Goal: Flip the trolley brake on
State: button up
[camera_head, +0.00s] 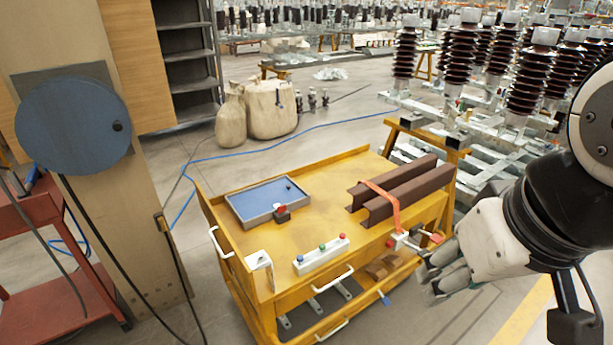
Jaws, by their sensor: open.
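The yellow trolley (290,222) stands in the middle of the view. A small blue tab (383,298) sticks out low at its front right. A red-tipped lever (432,237) on a pale fitting (405,243) sits at the top right corner. I cannot tell for sure which of these is the brake. My gripper (432,277) comes in from the right with its grey fingers open and empty. In the picture it is just right of the trolley's front right corner, below the red-tipped lever. Whether it touches the trolley is unclear.
On the trolley top are a blue tray (268,201), a button box (322,256), and brown beams (400,190) under an orange strap (387,203). White handles (333,279) stick out in front. A pillar and red cart (60,270) stand left. Insulator racks (480,135) stand behind.

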aim_at(435, 238)
jog(key=z, duration=0.8)
jog(key=i+j+z, duration=0.25)
jog(key=i, duration=0.2)
jog(key=i+j+z, duration=0.15)
jog(key=i+z, duration=0.15)
jog(key=i, duration=0.1)
